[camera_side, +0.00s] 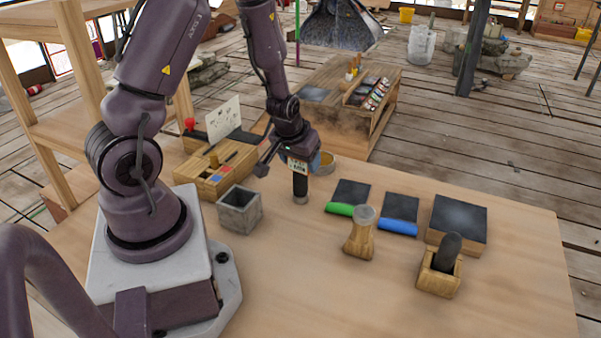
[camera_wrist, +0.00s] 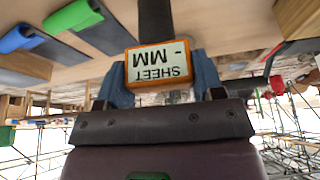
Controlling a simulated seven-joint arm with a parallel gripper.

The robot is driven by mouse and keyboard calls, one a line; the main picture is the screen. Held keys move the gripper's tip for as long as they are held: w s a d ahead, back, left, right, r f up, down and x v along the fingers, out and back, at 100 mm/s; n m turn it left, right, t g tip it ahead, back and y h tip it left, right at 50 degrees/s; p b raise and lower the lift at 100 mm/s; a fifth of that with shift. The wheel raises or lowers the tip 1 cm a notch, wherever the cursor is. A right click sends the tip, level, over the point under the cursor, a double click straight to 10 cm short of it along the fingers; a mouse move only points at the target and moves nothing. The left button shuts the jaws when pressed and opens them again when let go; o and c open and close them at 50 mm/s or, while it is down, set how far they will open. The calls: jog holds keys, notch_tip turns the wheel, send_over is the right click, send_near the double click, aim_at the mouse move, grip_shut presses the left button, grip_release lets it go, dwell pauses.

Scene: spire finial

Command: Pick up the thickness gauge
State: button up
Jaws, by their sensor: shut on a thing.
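The thickness gauge (camera_side: 297,165) has an orange case and a pale display. In the wrist view the gauge (camera_wrist: 160,66) fills the space between my blue fingers, its display upside down and reading "SHEET - MM". My gripper (camera_side: 300,160) is shut on it over the middle of the bench, pointing down. A black upright part (camera_side: 300,185) with a pale lower end is directly below the gauge. It also shows in the wrist view (camera_wrist: 157,20); I cannot tell whether it belongs to the gauge or whether its foot touches the bench.
A grey open box (camera_side: 239,210) and a wooden organiser (camera_side: 216,170) stand left of the gripper. To the right lie green-handled (camera_side: 340,209) and blue-handled (camera_side: 398,228) dark-bladed tools, a wooden tool (camera_side: 359,238), a dark-topped block (camera_side: 459,219) and a wooden holder (camera_side: 438,279). The front bench is clear.

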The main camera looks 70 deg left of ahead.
notch_tip(320, 180, up, 9)
jog(key=shift+w+r, duration=0.1)
jog(key=shift+d, duration=0.2)
jog(key=w+d+m, duration=0.1)
jog(key=w+d, duration=0.3)
jog(key=w, duration=0.3)
jog(key=w+d+f+m+h, duration=0.1)
jog(key=w+d, duration=0.2)
jog(key=w, duration=0.4)
jog(key=w+d+m, duration=0.2)
jog(key=w+d, duration=0.2)
jog(key=w, duration=0.4)
jog(key=shift+n+t, duration=0.3)
jog(key=shift+s+a+f, duration=0.1)
jog(key=shift+s+f, duration=0.05)
jog(key=shift+f, duration=1.1)
jog(key=shift+s+a+f, duration=0.1)
jog(key=shift+f, duration=2.65)
